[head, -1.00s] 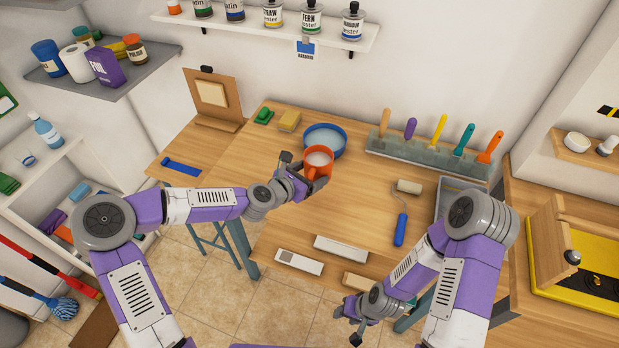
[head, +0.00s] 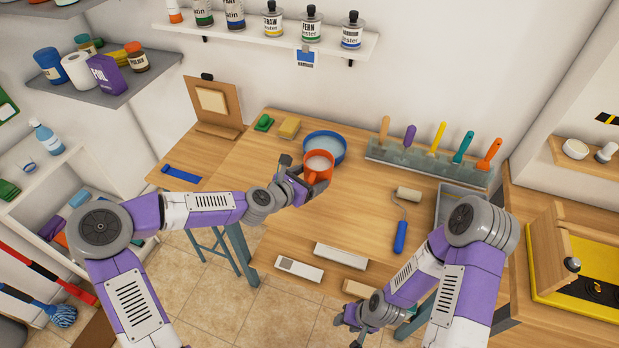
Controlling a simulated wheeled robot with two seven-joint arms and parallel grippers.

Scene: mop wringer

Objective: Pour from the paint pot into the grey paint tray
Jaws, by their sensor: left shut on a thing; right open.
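An orange paint pot (head: 318,165) with pale contents is held upright in my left gripper (head: 305,180), just in front of the blue bowl. My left gripper is shut on the pot; I cannot tell from this view how high the pot is above the table. The grey paint tray (head: 443,207) lies at the right side of the table, partly hidden behind my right arm. My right gripper (head: 350,329) is open and empty, low by the table's front edge.
A blue bowl (head: 338,137) stands behind the pot. A paint roller with blue handle (head: 400,236) lies between pot and tray. A rack of colourful-handled tools (head: 425,164) is at the back right. White and grey blocks (head: 340,256) lie along the front edge. The table's middle is clear.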

